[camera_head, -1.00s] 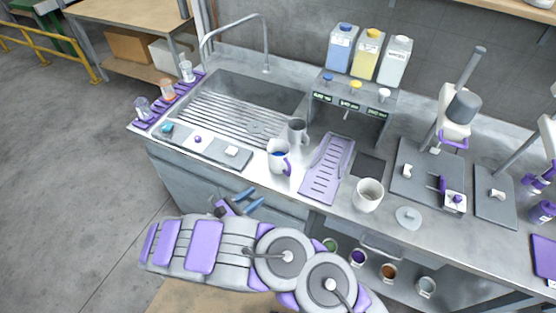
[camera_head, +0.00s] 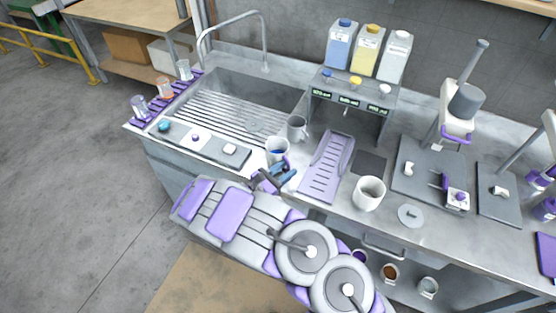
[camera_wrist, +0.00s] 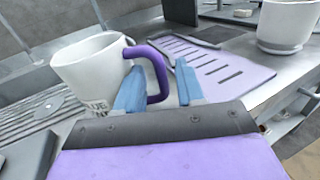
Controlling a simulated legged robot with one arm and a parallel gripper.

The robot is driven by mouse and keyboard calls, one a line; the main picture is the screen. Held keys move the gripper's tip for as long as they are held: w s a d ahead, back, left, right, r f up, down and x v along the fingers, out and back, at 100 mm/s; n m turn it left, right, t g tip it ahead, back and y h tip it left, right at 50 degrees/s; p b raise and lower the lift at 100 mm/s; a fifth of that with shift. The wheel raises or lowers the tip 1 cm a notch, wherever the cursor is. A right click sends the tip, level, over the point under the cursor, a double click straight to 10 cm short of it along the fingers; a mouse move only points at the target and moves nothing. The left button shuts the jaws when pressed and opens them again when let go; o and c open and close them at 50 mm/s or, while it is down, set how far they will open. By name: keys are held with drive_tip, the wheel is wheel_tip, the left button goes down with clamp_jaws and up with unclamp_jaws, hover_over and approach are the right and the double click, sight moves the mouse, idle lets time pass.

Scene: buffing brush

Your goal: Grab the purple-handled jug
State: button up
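The purple-handled jug (camera_head: 276,147) is a white jug at the front edge of the counter, beside the sink. In the wrist view the jug (camera_wrist: 88,72) stands upright with its purple handle (camera_wrist: 158,72) facing right. My gripper (camera_head: 281,174) is at the jug's front, partly covering it in the head view. In the wrist view the blue fingers of my gripper (camera_wrist: 160,90) are apart, with the lower part of the handle between them. The left finger overlaps the jug's side in view; I cannot tell whether it touches.
A purple slotted tray (camera_head: 327,168) lies right of the jug. A white pot (camera_head: 369,194) stands further right, and a grey jug (camera_head: 297,128) stands behind by the sink (camera_head: 290,98). A grey panel with small items (camera_head: 212,147) lies to the left.

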drive_tip(key=shift+x, duration=0.85)
drive_tip(key=shift+c, duration=0.2)
drive_tip(key=shift+a, duration=0.1)
clamp_jaws()
